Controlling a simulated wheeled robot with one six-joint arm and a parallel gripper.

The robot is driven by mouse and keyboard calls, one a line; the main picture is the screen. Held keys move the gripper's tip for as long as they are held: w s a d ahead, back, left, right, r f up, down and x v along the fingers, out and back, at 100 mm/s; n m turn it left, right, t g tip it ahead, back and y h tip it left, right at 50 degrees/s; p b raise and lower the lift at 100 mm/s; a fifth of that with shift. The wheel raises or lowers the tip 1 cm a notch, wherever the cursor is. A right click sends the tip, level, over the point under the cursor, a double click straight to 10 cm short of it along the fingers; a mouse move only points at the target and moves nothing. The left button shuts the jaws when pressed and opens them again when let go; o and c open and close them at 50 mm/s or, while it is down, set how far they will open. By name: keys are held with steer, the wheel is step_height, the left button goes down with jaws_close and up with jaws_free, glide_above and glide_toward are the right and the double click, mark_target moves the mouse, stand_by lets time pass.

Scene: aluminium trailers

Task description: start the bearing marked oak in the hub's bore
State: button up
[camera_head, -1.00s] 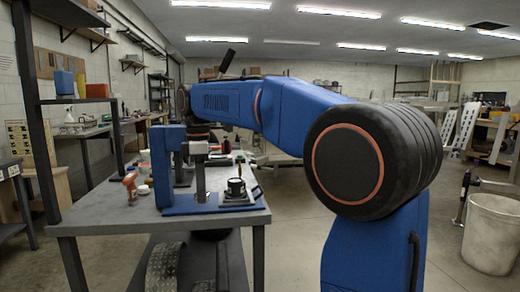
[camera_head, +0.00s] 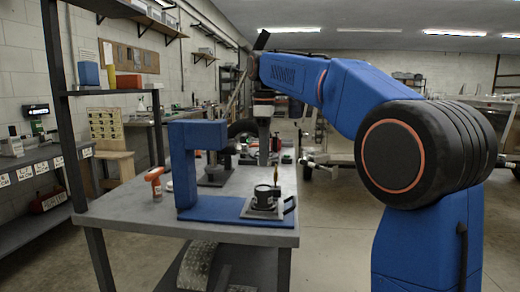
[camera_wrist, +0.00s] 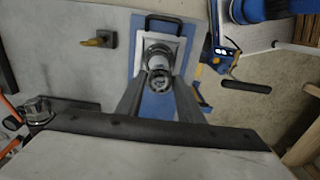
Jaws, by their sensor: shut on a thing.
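The hub (camera_head: 264,197) is a dark round cup on a pale square plate near the front right of the bench, on a blue base. My gripper (camera_head: 263,163) hangs above and seemingly behind it in the head view. In the wrist view, my gripper (camera_wrist: 160,90) is shut on a small metallic ring, the bearing (camera_wrist: 160,83). A grey round part, seemingly the hub (camera_wrist: 158,54), shows just beyond the bearing and is partly hidden by it. I cannot tell whether they touch. No oak marking is readable.
A blue press-like frame (camera_head: 182,165) stands left of the hub. An orange-red tool (camera_head: 155,182) stands on the bench (camera_head: 130,216) farther left. A dark block with an orange piece (camera_wrist: 101,39) lies on the left in the wrist view. The bench's front left is clear.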

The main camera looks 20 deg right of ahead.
steer(key=shift+w+r, duration=0.15)
steer(key=shift+w, duration=0.1)
steer(key=shift+f, duration=2.9)
steer(key=shift+f, duration=1.15)
steer(key=o, duration=1.2)
step_height(320, 180, up, 17)
steer(key=shift+r, duration=0.15)
